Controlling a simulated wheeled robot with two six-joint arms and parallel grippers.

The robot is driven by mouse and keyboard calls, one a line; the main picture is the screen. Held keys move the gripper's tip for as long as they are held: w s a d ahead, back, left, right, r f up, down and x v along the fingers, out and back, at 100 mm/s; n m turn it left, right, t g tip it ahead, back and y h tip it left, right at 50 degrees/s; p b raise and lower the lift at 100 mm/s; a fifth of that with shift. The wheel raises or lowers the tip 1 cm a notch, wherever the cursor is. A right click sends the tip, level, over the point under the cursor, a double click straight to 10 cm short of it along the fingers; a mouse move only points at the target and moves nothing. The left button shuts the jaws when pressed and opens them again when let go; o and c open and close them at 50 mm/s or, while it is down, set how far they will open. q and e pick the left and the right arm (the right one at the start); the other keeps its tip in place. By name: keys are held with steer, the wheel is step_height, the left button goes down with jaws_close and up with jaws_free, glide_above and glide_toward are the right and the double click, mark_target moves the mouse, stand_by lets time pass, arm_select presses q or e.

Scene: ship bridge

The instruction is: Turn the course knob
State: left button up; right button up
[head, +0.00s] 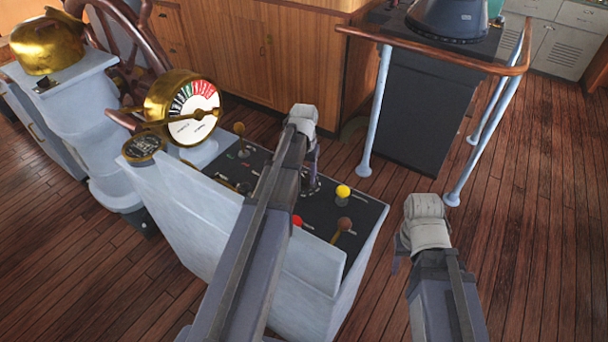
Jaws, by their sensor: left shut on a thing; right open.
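The course knob (311,185) sits on the dark top panel of the grey console, with a ring of pale marks around it. My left gripper (312,172) reaches down over the panel and is shut on the knob. My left arm and wrist hide much of the knob and the fingers. My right gripper (397,263) is open and empty, out over the floor to the right of the console.
The console (222,225) also carries a yellow knob (343,191), a red knob (297,221), a brown-topped lever (343,225) and a brass telegraph dial (190,110). A railed dark stand (415,115) is behind. Wooden floor is clear at right.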

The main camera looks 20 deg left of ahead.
mark_target(304, 177)
stand_by(0.4)
arm_select(q)
steer(key=o, duration=1.4)
steer(key=shift+c, duration=0.2)
steer(key=shift+r, duration=0.1)
step_height(304, 177, up, 8)
steer(key=p, duration=0.8)
